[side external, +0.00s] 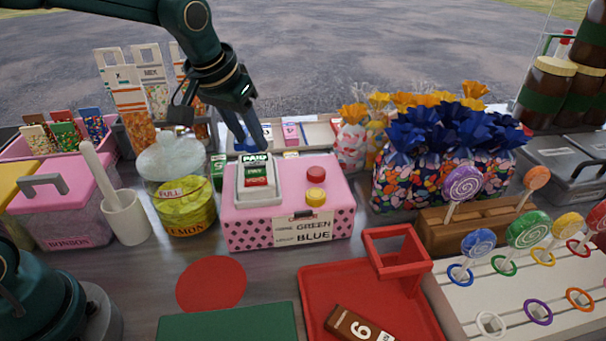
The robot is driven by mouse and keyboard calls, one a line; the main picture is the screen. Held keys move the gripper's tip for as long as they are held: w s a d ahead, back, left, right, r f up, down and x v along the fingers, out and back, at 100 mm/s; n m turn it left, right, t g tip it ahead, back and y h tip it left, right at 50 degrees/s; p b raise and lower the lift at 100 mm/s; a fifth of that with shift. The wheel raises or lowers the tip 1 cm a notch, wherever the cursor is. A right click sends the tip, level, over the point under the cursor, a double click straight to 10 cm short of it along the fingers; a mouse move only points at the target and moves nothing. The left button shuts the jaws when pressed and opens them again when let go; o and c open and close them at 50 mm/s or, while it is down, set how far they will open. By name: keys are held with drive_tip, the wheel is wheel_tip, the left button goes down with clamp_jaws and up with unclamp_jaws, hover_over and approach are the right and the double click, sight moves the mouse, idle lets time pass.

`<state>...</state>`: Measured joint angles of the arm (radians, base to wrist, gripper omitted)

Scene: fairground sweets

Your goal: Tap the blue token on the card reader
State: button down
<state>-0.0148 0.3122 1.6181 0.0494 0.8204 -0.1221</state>
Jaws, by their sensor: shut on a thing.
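The card reader (246,194) is a pale unit on top of a pink dotted box (237,238). Its display reads PAID in white on green, with smaller green and red panels below. My gripper (253,135) points down just above and behind the reader's top edge. It is shut on a narrow blue piece that looks like the blue token (258,134); its outline is partly hidden by the fingers. The token's lower end is close to the top of the display; I cannot tell whether they touch.
Red and yellow buttons (316,197) stand right of the reader. A lemon jar (184,210) is close on the left, flower-topped sweet bags (400,186) on the right. Behind is a pale tray (322,130) with a pink card. In front are a red tray (318,290) and lollipops.

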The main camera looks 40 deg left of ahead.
drive_tip(key=shift+r, duration=0.1)
idle(0.3)
drive_tip(key=w+d+r, duration=0.3)
drive_tip(key=r, duration=0.5)
drive_tip(key=shift+w+d+r, duration=0.3)
drive_tip(key=shift+r, duration=0.1)
idle(0.7)
